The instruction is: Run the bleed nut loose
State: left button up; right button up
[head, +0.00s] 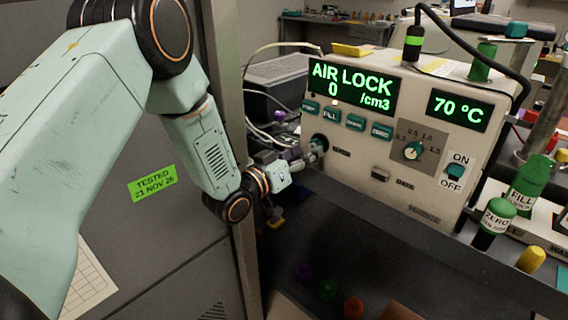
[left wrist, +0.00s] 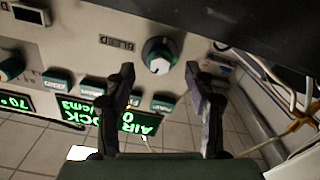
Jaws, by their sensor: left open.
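The bleed nut (left wrist: 160,54), a round knob with a pale face and a teal and dark rim, sits on the front panel of the cream classifier (head: 400,190). The word BLEED is printed beside it in the left wrist view. In the head view the nut (head: 319,143) is partly hidden by my left gripper (head: 306,160). In the left wrist view my left gripper (left wrist: 160,80) is open, with a finger to each side of the line to the nut. I cannot tell whether either finger touches it. My right gripper is not in view.
The lit display (head: 352,87) reads AIR LOCK 0 /cm3; another (head: 458,110) reads 70 °C. Teal buttons (head: 355,122), a dial (head: 413,150) and an ON/OFF switch (head: 455,171) share the panel. Bottles (head: 527,185) stand right. Cables (left wrist: 285,85) hang near the gripper. A grey cabinet (head: 170,240) stands left.

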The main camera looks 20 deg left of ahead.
pick_arm(q)
jog(key=v, duration=0.9)
jog(key=shift+s, duration=0.25)
jog(key=shift+a, duration=0.1)
jog(key=s+f+n+g+y, duration=0.15)
jog(key=s+f+g, duration=0.3)
jog(key=f, duration=0.45)
jog(key=s+f+g+y, duration=0.2)
jog(key=s+f+g, duration=0.2)
jog(key=s+f, duration=0.3)
jog(key=s+f+g+y, duration=0.1)
jog(key=s+f+g, duration=0.3)
jog(key=s, duration=0.8)
jog(key=s+f+g+y, duration=0.1)
jog(key=s+f+g, duration=0.3)
jog(key=s+f, duration=0.4)
jog(key=s+d, duration=0.1)
jog(key=s, duration=0.3)
jog(key=shift+s+m+y, duration=0.15)
jog(key=shift+m+y, duration=0.2)
jog(key=shift+g, duration=0.25)
jog(key=shift+c, duration=0.4)
